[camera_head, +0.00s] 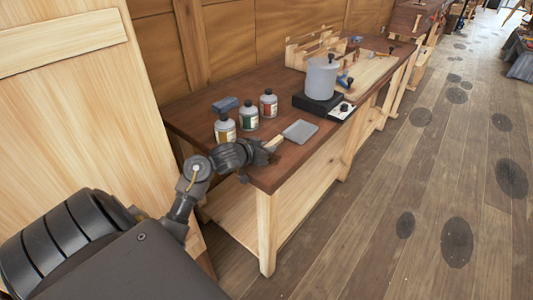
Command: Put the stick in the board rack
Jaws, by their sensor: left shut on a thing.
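My left gripper (266,153) is at the near left corner of the dark-topped workbench. It is shut on a short pale wooden stick (276,142). The stick's end shows just past the fingers, and the rest is hidden by the gripper. A pale wooden rack with upright slats, apparently the board rack (305,52), stands at the back of the bench, well beyond the gripper. My right gripper is not in view.
Several small bottles, including a green-labelled one (249,116), stand behind the gripper beside a blue-grey block (225,104). A grey flat pad (300,131) lies to the right. A grey pot (321,78) on a black-based scale stands between gripper and rack.

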